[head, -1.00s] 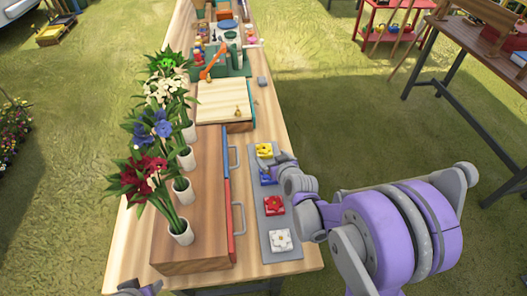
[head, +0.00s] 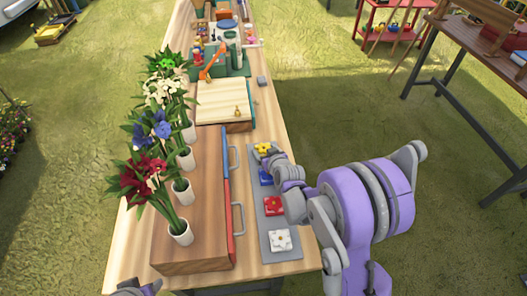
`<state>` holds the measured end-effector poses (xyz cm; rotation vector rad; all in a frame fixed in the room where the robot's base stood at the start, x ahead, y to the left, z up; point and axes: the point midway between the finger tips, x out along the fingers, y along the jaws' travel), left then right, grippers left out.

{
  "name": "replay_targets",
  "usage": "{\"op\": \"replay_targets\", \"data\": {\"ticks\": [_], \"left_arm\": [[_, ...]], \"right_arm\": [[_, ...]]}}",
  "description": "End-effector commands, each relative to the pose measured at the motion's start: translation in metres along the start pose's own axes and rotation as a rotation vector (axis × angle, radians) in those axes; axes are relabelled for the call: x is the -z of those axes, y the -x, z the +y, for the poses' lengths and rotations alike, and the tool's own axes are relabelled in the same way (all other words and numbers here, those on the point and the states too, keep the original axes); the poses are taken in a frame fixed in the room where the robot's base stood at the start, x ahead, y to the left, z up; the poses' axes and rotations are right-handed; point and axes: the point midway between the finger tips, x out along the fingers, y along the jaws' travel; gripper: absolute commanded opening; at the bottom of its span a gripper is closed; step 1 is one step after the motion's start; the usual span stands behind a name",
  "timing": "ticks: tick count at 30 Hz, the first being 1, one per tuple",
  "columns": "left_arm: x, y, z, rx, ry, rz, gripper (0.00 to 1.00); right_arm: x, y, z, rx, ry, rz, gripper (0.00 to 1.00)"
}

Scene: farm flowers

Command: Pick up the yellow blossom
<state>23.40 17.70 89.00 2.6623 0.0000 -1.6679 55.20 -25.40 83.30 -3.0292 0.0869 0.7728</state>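The yellow blossom (head: 263,147) is at the far end of a grey tray (head: 264,222) on the wooden table. My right gripper (head: 268,157) is right at it, on its near side. The fingers are small and partly hidden by the wrist, so I cannot tell whether they touch or hold the blossom. The yellow block seen under the blossom earlier is mostly hidden. A part of my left arm (head: 137,288) shows at the bottom left edge; its gripper's fingers cannot be made out.
Blue (head: 266,177), red (head: 274,206) and white (head: 280,239) pieces sit nearer on the tray. A pale board (head: 222,100) lies farther back.

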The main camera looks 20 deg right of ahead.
Motion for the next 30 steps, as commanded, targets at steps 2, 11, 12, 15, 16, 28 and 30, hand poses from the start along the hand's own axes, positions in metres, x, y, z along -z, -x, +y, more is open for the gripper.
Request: {"op": "replay_targets", "data": {"ticks": [2,11,12,15,16,28,30], "left_arm": [[0.0,0.0,0.0,0.0,0.0,0.0,0.5],[0.0,0.0,0.0,0.0,0.0,0.0,0.5],[0.0,0.0,0.0,0.0,0.0,0.0,0.5],[0.0,0.0,0.0,0.0,0.0,0.0,0.5],[0.0,0.001,0.0,0.0,0.0,0.0,0.5],[0.008,0.01,0.0,0.0,0.0,0.005,0.5],[0.009,0.011,0.0,0.0,0.0,0.006,0.5]], "right_arm": [[0.0,0.0,0.0,0.0,0.0,-0.001,0.53],[0.0,0.0,0.0,0.0,0.0,-0.001,0.17],[0.0,0.0,0.0,0.0,0.0,-0.001,0.17],[0.002,0.001,0.0,0.0,0.0,0.0,0.17],[0.003,0.002,0.0,0.0,0.0,0.0,0.17],[0.067,0.037,0.0,0.0,-0.001,0.0,0.17],[0.076,0.042,0.0,0.0,-0.001,0.0,0.17]]}}
